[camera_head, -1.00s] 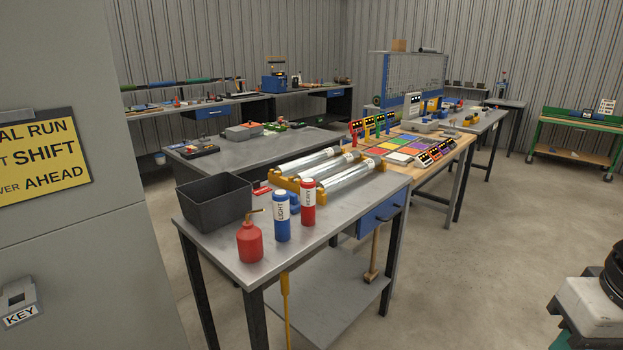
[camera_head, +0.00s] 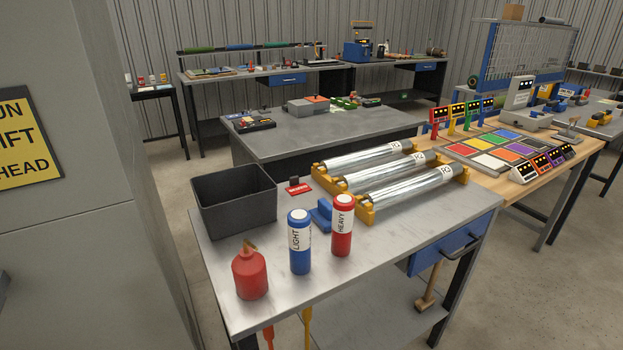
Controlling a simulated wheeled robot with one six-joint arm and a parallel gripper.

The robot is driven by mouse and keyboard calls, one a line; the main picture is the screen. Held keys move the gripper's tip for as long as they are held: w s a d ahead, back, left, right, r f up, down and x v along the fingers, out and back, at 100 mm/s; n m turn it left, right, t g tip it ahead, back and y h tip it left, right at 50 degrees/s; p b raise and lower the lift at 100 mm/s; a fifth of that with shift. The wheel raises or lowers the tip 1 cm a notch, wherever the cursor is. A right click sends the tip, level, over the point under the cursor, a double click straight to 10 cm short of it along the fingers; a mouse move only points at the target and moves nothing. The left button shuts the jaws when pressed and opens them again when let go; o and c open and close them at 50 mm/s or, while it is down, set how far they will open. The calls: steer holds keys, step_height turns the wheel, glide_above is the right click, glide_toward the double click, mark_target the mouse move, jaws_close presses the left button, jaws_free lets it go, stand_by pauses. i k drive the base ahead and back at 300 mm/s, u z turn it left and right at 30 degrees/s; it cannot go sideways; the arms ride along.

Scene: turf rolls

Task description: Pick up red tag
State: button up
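A small flat red piece with a white label, likely the red tag (camera_head: 300,190), lies on the near metal table (camera_head: 400,225). It sits between the black bin (camera_head: 235,203) and the yellow-ended rack of shiny rollers. A small dark block stands at its back edge. The label's writing is too small to read. My gripper is not in view.
A red oil can (camera_head: 250,274), a blue LIGHT canister (camera_head: 300,243), a red HEAVY canister (camera_head: 342,228) and a blue block (camera_head: 320,216) stand in front of it. Shiny rollers (camera_head: 385,172) lie to its right. A grey wall panel (camera_head: 80,230) stands close at left.

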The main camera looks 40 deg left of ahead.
mark_target(295, 188)
steer(key=u, duration=0.25)
steer(key=i, duration=0.7)
steer(key=u, duration=1)
steer(key=i, duration=0.6)
steer(key=u, duration=0.55)
